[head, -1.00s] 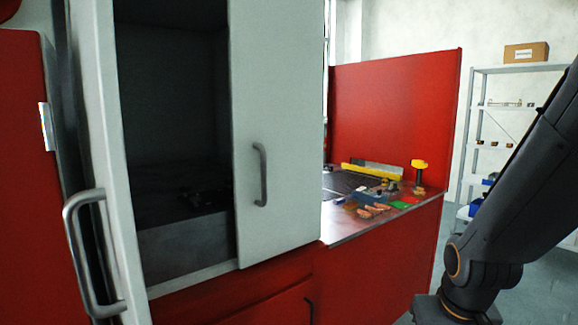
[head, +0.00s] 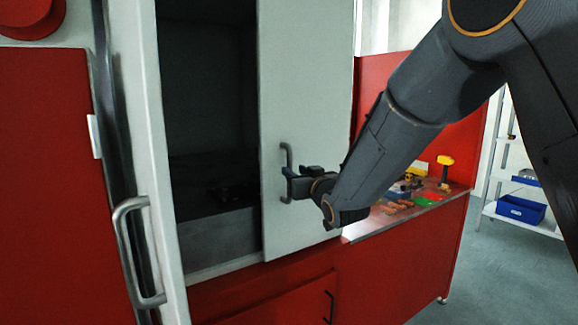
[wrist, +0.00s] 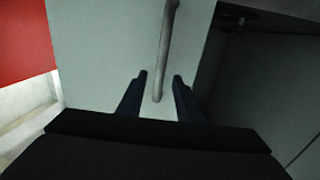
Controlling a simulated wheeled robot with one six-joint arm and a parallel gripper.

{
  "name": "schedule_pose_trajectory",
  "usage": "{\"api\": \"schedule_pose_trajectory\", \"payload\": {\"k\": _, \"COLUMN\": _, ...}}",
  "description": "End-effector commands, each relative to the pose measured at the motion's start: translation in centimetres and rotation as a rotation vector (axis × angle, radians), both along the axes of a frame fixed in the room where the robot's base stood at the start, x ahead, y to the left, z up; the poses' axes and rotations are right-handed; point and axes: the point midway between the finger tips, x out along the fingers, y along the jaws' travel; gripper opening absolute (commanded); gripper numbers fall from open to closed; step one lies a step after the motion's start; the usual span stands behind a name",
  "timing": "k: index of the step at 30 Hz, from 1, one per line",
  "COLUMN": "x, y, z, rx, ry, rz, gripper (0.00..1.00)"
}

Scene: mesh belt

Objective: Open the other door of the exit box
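The exit box has a dark opening (head: 208,110) between two pale doors. The left door (head: 140,120) stands swung open, seen nearly edge-on, with a curved metal handle (head: 138,255). The right door (head: 305,90) covers the right part of the opening and has an upright bar handle (head: 286,165). My gripper (head: 287,180) is at this right handle. In the wrist view, the handle (wrist: 167,50) runs down between the two dark fingers of my gripper (wrist: 159,92), with a gap on each side. The fingers are open and not closed on it.
A red-sided workbench (head: 400,215) with tools on it stands right of the box. A shelf unit with a blue bin (head: 520,208) is at the far right. A red lower panel with a dark handle (head: 329,305) is below the doors.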

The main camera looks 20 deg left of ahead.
Motion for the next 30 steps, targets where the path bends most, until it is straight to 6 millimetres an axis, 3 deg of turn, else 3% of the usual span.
{"api": "schedule_pose_trajectory", "payload": {"k": 10, "x": 3.4, "y": 2.7, "z": 0.1, "rx": -0.001, "ry": 0.002, "rz": 0.000, "gripper": 0.33}}
{"api": "schedule_pose_trajectory", "payload": {"k": 23, "x": 4.2, "y": 3.2, "z": 0.0, "rx": -0.002, "ry": 0.002, "rz": -0.002, "gripper": 0.33}}
{"api": "schedule_pose_trajectory", "payload": {"k": 30, "x": 4.2, "y": 3.2, "z": 0.0, "rx": -0.002, "ry": 0.002, "rz": -0.002, "gripper": 0.00}}
